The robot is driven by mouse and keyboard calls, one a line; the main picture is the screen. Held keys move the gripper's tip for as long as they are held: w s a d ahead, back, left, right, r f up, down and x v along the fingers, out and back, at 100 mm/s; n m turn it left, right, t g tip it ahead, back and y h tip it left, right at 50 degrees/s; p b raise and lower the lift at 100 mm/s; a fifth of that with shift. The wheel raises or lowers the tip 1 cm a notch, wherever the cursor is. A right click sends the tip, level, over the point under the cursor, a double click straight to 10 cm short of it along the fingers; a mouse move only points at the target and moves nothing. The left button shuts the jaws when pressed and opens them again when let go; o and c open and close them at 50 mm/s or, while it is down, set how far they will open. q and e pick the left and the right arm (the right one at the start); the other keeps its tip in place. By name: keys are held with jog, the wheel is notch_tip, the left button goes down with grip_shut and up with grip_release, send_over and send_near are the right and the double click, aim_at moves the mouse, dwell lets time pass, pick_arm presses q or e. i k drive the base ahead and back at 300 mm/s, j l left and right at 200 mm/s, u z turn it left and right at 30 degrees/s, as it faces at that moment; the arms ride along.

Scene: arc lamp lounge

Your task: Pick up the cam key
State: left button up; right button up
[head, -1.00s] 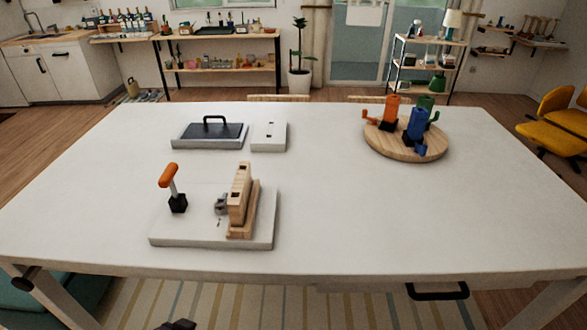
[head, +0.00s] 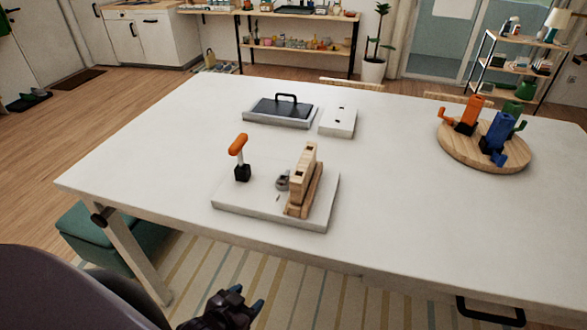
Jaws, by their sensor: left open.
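A key with an orange handle and pale shaft (head: 238,146), which looks like the cam key, stands upright in a black holder (head: 242,173). The holder is on the left part of a white board (head: 262,207) near the table's front edge. A small grey metal part (head: 283,181) and an upright wooden block (head: 304,172) are on the same board, right of the key. My left gripper (head: 246,297) is open and empty at the bottom of the head view, in front of the table and apart from the key. My right gripper is out of view.
The white table (head: 400,190) is clear in the middle. A tray with a black-handled lid (head: 280,110) and a white box (head: 338,122) stand behind the board. A round wooden board (head: 485,155) with orange, blue and green pieces is at the right.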

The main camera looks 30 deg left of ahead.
aim_at(236, 149)
jog(key=u, duration=1.25)
